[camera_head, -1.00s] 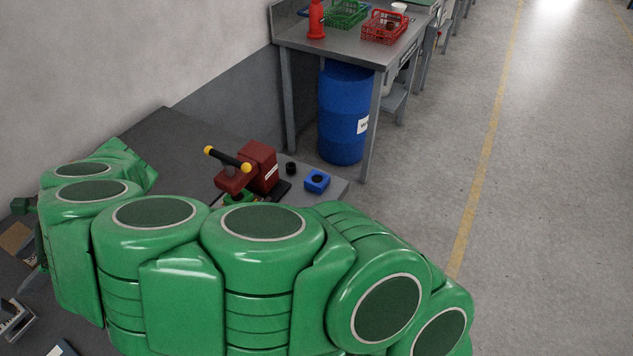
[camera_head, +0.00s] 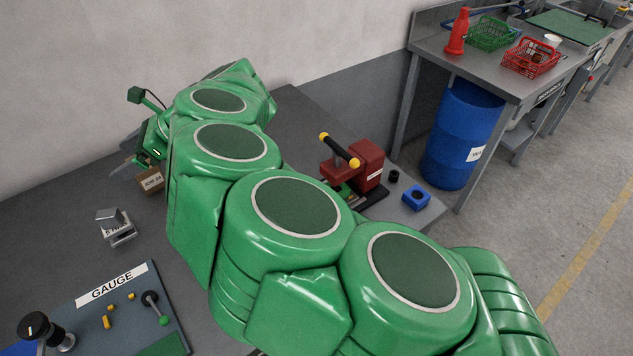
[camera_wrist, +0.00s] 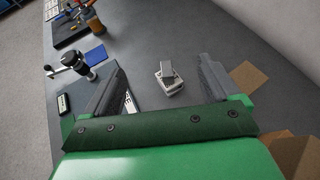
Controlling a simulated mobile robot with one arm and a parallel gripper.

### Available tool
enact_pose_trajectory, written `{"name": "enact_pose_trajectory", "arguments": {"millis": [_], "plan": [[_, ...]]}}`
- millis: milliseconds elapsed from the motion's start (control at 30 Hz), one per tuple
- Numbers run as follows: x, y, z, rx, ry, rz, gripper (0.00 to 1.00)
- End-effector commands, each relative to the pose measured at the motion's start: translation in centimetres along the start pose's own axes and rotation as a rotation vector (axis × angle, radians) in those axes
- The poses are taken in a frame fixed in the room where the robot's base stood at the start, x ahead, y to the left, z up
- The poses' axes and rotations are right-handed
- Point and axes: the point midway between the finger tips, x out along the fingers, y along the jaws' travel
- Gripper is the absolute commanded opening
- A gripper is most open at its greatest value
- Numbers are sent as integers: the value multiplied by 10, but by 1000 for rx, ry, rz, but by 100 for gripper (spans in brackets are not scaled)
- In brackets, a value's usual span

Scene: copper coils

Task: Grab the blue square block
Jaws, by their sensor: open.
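The blue square block (camera_head: 416,197) has a dark round hole in its top. It lies on the grey bench near the right end in the head view, right of a dark red press. My gripper (camera_wrist: 160,62) is open and empty in the wrist view, with its two grey fingers apart above the bench. It faces a small grey metal piece, away from the block. In the head view my green arm spans the middle, and its gripper end is far left of the block, mostly hidden. I do not see the block in the wrist view.
The dark red press (camera_head: 367,165) with a yellow-tipped bar and a small black ring (camera_head: 394,175) stand beside the block. The grey metal piece (camera_head: 116,227), a cardboard box (camera_head: 151,181) and a gauge board (camera_head: 120,308) lie at left. A blue barrel (camera_head: 461,140) stands beyond the bench.

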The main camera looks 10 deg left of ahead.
Motion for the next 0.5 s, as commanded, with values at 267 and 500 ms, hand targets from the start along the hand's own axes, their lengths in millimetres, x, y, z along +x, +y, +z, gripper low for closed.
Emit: {"name": "enact_pose_trajectory", "arguments": {"millis": [267, 500], "plan": [[-50, -29, -6, 166, -4, -82, 89], [-115, -59, -27, 406, -28, -187, 89]]}}
